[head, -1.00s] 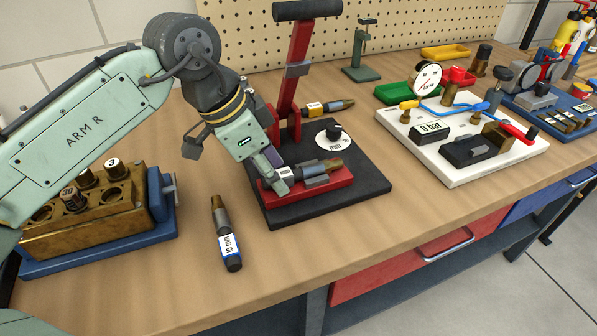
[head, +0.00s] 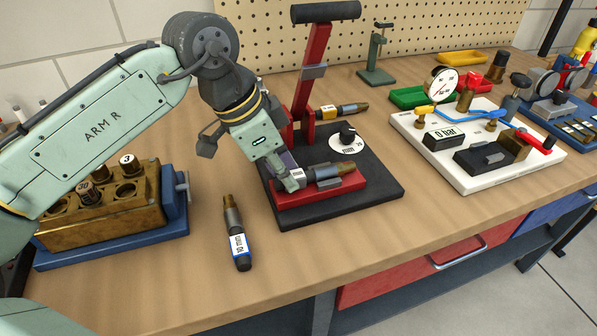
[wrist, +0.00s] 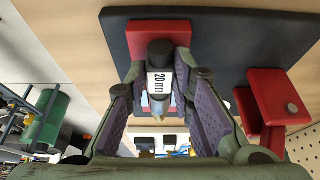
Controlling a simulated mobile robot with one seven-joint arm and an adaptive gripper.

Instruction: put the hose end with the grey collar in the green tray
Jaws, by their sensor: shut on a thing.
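A hose end (head: 325,173) with a brown tip, a grey middle and a white label lies in the red cradle (head: 300,195) of the black press base. In the wrist view the hose end (wrist: 158,85) shows a dark end and a label reading 20 mm. My gripper (head: 294,182) is shut on it at its labelled end, with a purple pad on each side in the wrist view. The green tray (head: 405,98) stands at the back right, behind the white gauge board, partly hidden.
A blue-labelled hose end (head: 237,240) lies on the bench in front, and a yellow-labelled one (head: 342,110) behind the press. The red lever (head: 312,80) rises close behind my gripper. The white gauge board (head: 470,180) is to the right, a brass block (head: 95,220) left.

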